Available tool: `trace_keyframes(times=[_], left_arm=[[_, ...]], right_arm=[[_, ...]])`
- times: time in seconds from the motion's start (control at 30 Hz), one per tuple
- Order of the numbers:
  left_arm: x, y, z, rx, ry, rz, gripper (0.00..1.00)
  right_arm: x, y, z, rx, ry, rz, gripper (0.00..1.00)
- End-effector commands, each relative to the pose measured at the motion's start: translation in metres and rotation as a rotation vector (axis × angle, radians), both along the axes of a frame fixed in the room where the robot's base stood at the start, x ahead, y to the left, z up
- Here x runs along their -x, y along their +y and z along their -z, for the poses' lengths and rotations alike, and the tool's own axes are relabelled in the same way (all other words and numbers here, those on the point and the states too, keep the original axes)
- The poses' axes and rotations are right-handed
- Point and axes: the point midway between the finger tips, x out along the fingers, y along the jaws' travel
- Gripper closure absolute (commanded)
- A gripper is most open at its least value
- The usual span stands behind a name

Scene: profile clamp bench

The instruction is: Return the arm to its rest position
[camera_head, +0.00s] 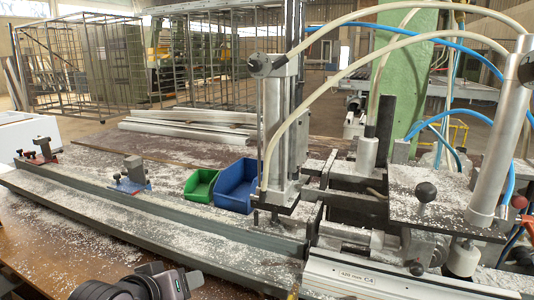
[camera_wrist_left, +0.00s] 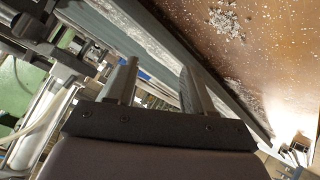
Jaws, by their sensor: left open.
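My left gripper (camera_wrist_left: 158,68) shows in the left wrist view with its two metal fingers apart and nothing between them. It hangs over the bench, with the long grey rail (camera_wrist_left: 130,27) running beyond the fingers. In the head view only dark parts of my arm show at the bottom left edge, above the brown bench top (camera_head: 40,255); the fingers cannot be made out there. My right gripper is in neither view.
The clamp machine with its upright cylinder (camera_head: 285,130) and hoses fills the right. A profile (camera_head: 355,278) lies at the front right. Green (camera_head: 201,186) and blue (camera_head: 237,187) bins stand behind the long rail (camera_head: 150,210). Shavings cover the rail and parts of the bench.

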Motion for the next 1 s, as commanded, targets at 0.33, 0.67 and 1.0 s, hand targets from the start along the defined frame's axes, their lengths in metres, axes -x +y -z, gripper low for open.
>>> trace_keyframes(times=[0.33, 0.67, 1.0], left_arm=[[0.100, 0.034, 0.099, -0.202, 0.224, 0.092, 0.48], [0.208, 0.061, 0.153, -0.373, 0.435, 0.237, 0.48], [0.237, 0.066, 0.191, -0.444, 0.409, 0.320, 0.48]], right_arm=[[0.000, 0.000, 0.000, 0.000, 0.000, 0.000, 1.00], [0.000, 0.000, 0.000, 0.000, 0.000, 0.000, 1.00], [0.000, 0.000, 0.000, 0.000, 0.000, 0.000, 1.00]])
